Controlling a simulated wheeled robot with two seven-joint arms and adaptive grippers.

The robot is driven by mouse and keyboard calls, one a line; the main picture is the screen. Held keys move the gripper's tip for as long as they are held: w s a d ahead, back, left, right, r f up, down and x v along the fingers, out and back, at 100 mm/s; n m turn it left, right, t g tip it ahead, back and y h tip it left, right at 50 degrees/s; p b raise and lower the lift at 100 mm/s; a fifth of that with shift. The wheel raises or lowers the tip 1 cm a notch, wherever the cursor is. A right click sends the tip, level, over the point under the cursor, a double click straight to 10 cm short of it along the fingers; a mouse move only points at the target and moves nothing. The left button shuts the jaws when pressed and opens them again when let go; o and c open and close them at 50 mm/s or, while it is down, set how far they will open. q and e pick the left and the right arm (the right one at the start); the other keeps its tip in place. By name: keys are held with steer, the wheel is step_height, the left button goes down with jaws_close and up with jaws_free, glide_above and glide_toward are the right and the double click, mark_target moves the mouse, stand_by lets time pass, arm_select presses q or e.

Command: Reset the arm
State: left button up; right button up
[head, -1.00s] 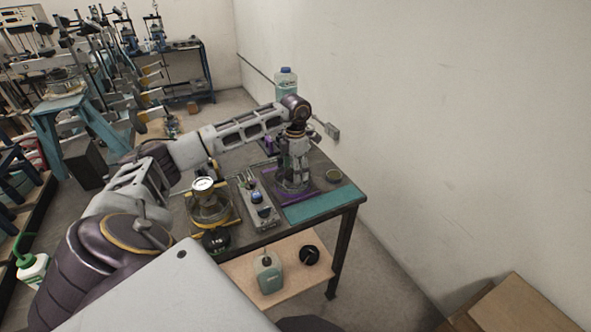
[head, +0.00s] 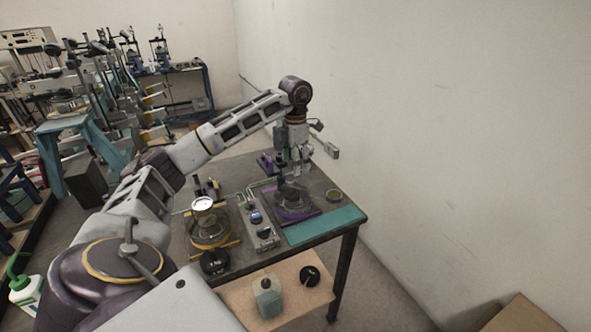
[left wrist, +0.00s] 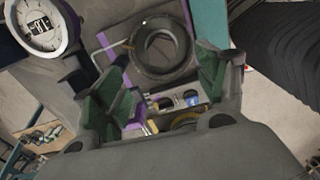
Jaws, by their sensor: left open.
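My left arm reaches in from the left over the dark table (head: 333,225). My left gripper (head: 300,165) points down above the far part of the table, behind a device on a purple base (head: 291,207). In the left wrist view its fingers (left wrist: 160,95) are spread apart, with nothing held between them. A dark ring-shaped part (left wrist: 161,47) with purple edging lies beyond the fingertips in that view. My right gripper is in neither view.
A gauge on a yellow base (head: 207,222), a control box (head: 257,221) and a teal mat (head: 323,226) are on the table. A lower shelf holds a bottle (head: 267,296). The wall stands close on the right.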

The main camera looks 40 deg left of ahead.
arm_select(q)
steer(key=shift+r, duration=0.35)
steer(key=shift+d, duration=0.1)
stand_by(0.3)
